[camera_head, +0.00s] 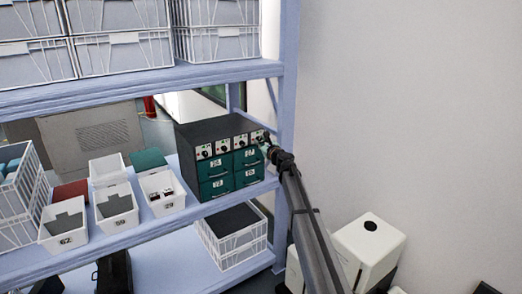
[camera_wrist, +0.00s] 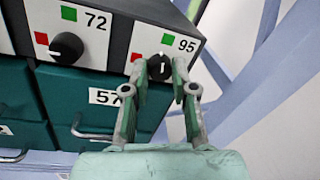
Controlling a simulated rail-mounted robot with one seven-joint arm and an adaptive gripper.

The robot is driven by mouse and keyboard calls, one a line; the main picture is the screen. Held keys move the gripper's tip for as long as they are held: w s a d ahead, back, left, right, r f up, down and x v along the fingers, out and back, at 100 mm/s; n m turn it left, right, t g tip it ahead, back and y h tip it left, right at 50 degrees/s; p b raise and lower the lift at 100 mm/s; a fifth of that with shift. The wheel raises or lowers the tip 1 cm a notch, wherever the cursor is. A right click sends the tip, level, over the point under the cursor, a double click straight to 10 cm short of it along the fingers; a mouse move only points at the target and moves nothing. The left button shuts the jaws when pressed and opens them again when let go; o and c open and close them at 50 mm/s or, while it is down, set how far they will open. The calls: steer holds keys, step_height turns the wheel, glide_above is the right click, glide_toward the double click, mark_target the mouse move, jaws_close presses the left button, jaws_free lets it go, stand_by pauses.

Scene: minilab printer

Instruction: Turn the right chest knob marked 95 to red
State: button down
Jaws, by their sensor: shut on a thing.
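The dark chest (camera_head: 190,134) with green drawers stands on the middle shelf. In the wrist view, the black knob marked 95 (camera_wrist: 159,68) is on its right top panel (camera_wrist: 172,20), with a red square (camera_wrist: 135,57) to its left and a green square (camera_wrist: 168,39) above. The knob's white pointer line points roughly upward, between the two squares. My gripper (camera_wrist: 160,64) has its two fingers on either side of the knob, shut on it. In the head view, my gripper (camera_head: 270,148) is at the chest's right front top corner and partly hides that knob.
The knob marked 72 (camera_wrist: 67,46) is just to the left. A drawer labelled 57 (camera_wrist: 88,122) lies below. The shelf post (camera_head: 287,110) stands close to the right of the chest. White bins (camera_head: 117,224) stand left on the shelf.

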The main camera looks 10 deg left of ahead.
steer(key=n+b, duration=0.3)
steer(key=b, duration=0.3)
steer(key=n+y+b, duration=0.1)
steer(key=n+b, duration=0.2)
steer(key=b, duration=0.4)
steer(key=f+n+b, duration=0.1)
steer(key=n+b, duration=0.2)
steer(key=b, duration=0.3)
steer(key=shift+w, duration=0.15)
steer(key=n+y+b, duration=0.1)
steer(key=n+b, duration=0.5)
steer(key=b, duration=0.4)
steer(key=shift+r, duration=0.2)
steer(key=shift+r+n+g+y+b, duration=0.2)
steer(key=shift+n+g+y+b, duration=0.1)
steer(key=shift+n+b, duration=0.65)
steer(key=shift+r, duration=0.1)
steer(key=c, duration=0.9)
jaws_free()
steer(key=shift+d, duration=0.1)
